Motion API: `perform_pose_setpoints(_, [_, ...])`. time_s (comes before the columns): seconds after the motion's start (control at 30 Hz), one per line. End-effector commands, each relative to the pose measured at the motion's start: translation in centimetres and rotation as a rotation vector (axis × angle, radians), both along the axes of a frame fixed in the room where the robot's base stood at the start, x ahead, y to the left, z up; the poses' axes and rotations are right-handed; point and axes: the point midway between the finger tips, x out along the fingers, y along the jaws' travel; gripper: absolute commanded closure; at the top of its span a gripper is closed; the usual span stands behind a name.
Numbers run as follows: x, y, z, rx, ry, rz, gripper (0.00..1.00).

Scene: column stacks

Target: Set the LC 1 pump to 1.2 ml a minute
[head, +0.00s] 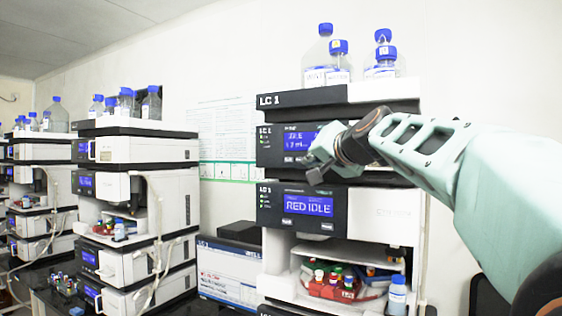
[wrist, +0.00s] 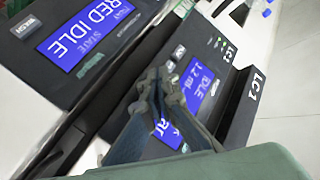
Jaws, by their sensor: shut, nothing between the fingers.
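The LC 1 stack (head: 345,215) stands right of centre in the head view. Its upper module, marked LC 1, has a blue display (head: 298,141) with "IDLE" and a second line that looks like "1.2 ml". The same display (wrist: 200,84) shows tilted in the wrist view, partly covered by my fingers. My gripper (head: 315,172) is shut and empty, in front of the upper module's panel near the display's lower right. It also shows in the wrist view (wrist: 157,82). I cannot tell whether the fingertips touch the panel. Any buttons behind the fingers are hidden.
Below is a module with a "RED IDLE" display (head: 308,205), then an open bay with small bottles (head: 335,282). Blue-capped bottles (head: 325,57) stand on top of the stack. Another stack (head: 133,200) stands to the left, with a box (head: 228,272) between.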

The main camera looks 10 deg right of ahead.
Motion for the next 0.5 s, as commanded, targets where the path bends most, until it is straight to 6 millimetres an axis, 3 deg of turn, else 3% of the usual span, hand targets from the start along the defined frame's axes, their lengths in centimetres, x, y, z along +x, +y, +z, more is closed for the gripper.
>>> perform_pose_setpoints(0.5, [-1.09,0.74,0.06,-0.001,-0.001,0.0,1.0])
